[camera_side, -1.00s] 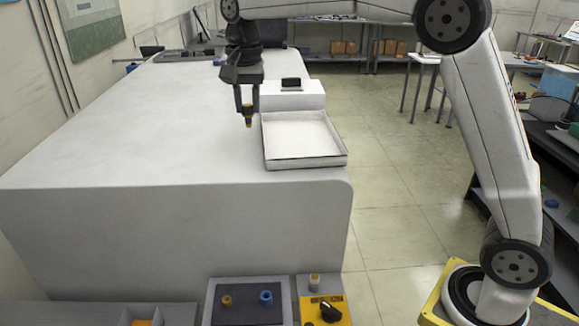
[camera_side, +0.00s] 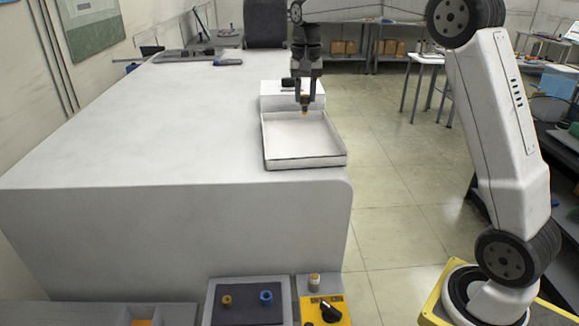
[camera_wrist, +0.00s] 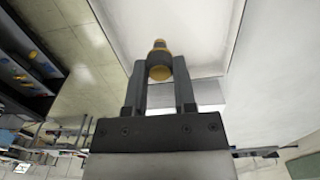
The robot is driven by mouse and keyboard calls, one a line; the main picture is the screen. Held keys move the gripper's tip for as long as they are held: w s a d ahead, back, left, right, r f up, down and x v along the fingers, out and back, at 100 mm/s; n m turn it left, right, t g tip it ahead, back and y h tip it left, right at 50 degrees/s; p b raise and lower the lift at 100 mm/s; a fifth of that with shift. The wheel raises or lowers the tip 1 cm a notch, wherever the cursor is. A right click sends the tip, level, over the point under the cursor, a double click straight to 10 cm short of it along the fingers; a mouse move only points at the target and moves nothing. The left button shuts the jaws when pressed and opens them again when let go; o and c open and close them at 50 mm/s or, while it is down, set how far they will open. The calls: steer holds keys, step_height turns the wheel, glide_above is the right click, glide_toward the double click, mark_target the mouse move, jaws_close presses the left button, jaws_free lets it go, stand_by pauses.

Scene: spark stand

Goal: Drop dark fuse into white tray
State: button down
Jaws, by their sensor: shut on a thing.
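My gripper (camera_side: 304,108) hangs pointing down over the far part of the white tray (camera_side: 300,142) in the side view. It is shut on the dark fuse (camera_wrist: 159,62), which shows dark in the middle with brass-coloured ends in the wrist view. The fuse is upright between the fingertips and above the tray floor; only its lower end shows in the side view. The tray is shallow, open and empty where I see it. It also fills the top of the wrist view (camera_wrist: 195,25).
A white box (camera_side: 275,88) stands behind the tray on the white bench (camera_side: 140,150). The bench is clear to the left. In front are a dark panel (camera_side: 225,311) with two coloured posts and a yellow plate (camera_side: 338,310) with a black knob.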

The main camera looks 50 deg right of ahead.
steer(key=shift+f, duration=2.95)
steer(key=shift+c, duration=1.8)
jaws_free()
steer(key=shift+r, duration=3.95)
